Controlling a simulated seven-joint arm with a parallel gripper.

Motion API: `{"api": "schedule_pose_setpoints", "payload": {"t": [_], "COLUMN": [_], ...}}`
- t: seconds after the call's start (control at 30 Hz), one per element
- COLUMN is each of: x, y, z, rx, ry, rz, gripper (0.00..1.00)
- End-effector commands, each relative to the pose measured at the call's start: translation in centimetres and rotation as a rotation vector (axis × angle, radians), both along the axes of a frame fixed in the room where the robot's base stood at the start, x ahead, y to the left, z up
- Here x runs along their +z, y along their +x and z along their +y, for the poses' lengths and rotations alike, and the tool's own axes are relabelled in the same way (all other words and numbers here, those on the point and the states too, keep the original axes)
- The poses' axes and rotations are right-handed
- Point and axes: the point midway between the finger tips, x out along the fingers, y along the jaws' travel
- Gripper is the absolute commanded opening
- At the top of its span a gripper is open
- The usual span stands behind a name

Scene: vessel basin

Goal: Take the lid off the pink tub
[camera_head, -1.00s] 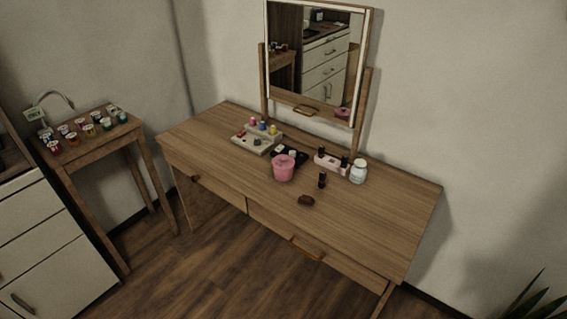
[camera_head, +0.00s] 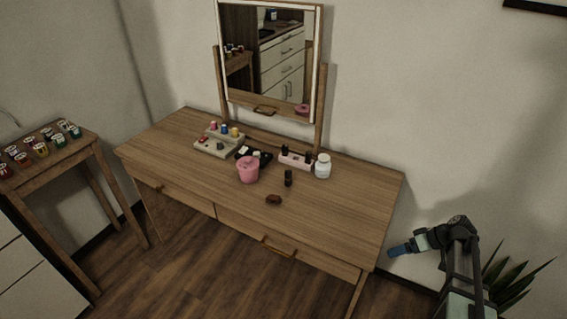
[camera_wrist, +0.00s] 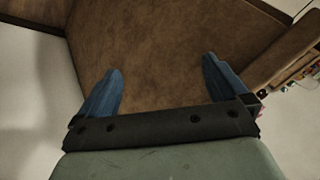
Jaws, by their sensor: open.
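The pink tub (camera_head: 248,172) stands upright on the wooden dressing table (camera_head: 350,205), near its middle. Its top looks pink too; at this size I cannot clearly tell the lid from the body. My gripper (camera_head: 398,251) is at the right in the head view, off the table's right end and well apart from the tub. In the wrist view my gripper (camera_wrist: 160,92) shows two blue fingers spread wide with nothing between them. The tub is not in the wrist view.
Beside the tub are a black tray (camera_head: 262,158), a dark small bottle (camera_head: 288,178), a brown object (camera_head: 273,199), a white jar (camera_head: 322,167), a pink holder (camera_head: 296,160) and a beige organiser (camera_head: 215,147). A mirror (camera_head: 268,60) stands behind. The table's right part is clear.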

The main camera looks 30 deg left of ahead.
Motion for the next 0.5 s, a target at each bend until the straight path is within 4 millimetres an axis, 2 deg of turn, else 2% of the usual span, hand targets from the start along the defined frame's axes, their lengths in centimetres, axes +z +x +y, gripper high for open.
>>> {"api": "schedule_pose_setpoints", "payload": {"t": [0.03,0.1,0.37,0.5], "x": [1.7,3.7,9.8,12.3], "y": [1.4,2.5,5.9,7.9], "z": [0.3,0.6,2.6,6.0], "rx": [0.023,0.055,0.163,0.242], "ry": [0.023,0.050,0.115,0.107], "rz": [-0.038,-0.081,-0.206,-0.238], "gripper": [1.00,1.00,1.00,1.00]}}
